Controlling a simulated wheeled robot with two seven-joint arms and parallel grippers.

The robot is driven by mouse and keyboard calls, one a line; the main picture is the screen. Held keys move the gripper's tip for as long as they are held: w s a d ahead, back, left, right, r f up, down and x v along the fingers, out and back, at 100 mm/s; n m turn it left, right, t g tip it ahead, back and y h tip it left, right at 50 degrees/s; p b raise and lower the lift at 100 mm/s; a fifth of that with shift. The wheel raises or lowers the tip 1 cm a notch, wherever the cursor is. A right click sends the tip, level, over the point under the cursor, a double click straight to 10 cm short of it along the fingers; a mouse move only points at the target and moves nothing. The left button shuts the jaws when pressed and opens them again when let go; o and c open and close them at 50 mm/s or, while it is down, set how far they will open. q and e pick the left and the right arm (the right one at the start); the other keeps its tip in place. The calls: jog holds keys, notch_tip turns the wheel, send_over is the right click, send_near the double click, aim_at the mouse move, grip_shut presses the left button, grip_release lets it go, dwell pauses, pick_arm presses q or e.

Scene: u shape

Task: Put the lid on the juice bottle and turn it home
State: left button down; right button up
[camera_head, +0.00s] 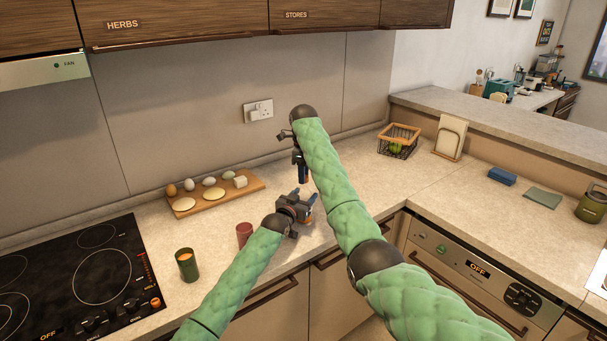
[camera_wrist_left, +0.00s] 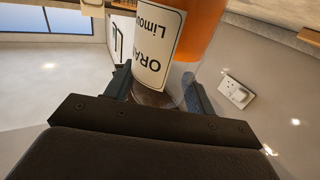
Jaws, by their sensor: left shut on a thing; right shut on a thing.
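The juice bottle (camera_wrist_left: 200,35) shows in the left wrist view, clear with orange juice and a white label. My left gripper (camera_wrist_left: 158,92) is shut on it, one finger on each side. In the head view my left gripper (camera_head: 305,204) is low over the counter, and its fingers and wrist hide most of the bottle. My right gripper (camera_head: 303,175) points down just above the left gripper. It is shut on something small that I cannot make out. The lid is not clearly visible in either view, and I cannot tell whether it touches the bottle.
A red cup (camera_head: 244,234) stands close to my left gripper, and a green cup (camera_head: 187,265) stands nearer the hob (camera_head: 85,275). A wooden board (camera_head: 215,195) with eggs and pale rounds lies behind. A wire basket (camera_head: 398,140) is at the back right.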

pick_arm(q)
jog(key=shift+s+d, duration=0.1)
jog(key=shift+d, duration=0.05)
pick_arm(e)
jog(key=m, duration=0.4)
jog(key=shift+r+m, duration=0.1)
jog(key=shift+m, duration=0.2)
jog(key=o, duration=1)
jog(key=shift+o, duration=0.2)
jog(key=shift+w+r, duration=0.1)
jog(key=shift+r, duration=3.6)
pick_arm(q)
jog(key=shift+c, duration=2.2)
grip_release()
